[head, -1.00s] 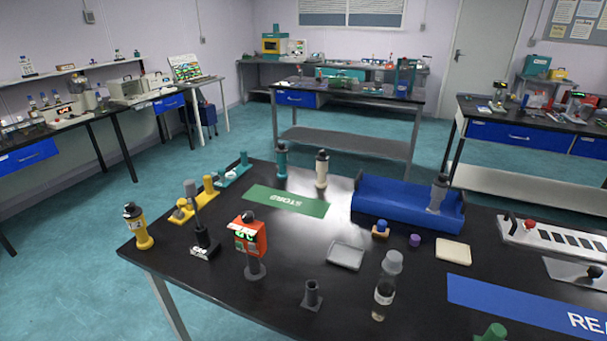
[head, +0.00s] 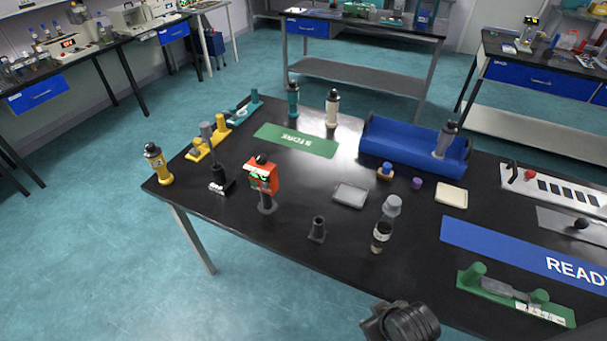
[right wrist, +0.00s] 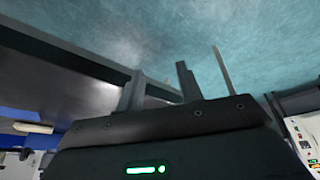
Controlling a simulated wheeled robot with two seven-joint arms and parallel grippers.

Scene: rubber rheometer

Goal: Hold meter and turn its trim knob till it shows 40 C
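The orange meter (head: 263,179) stands upright on a dark post near the left front of the black table in the head view. A black knob (head: 261,159) sits on its top. Its front has a small lit green and white display, too small to read. My right gripper (right wrist: 161,88) shows in the right wrist view with its two fingers apart and nothing between them. It is off the table's edge, away from the meter. A dark part of my arm shows at the bottom of the head view. My left gripper is not in view.
A black post tool (head: 221,183) and a yellow bottle (head: 157,165) stand left of the meter. A blue bin (head: 400,148) is behind. The table's front left edge is clear.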

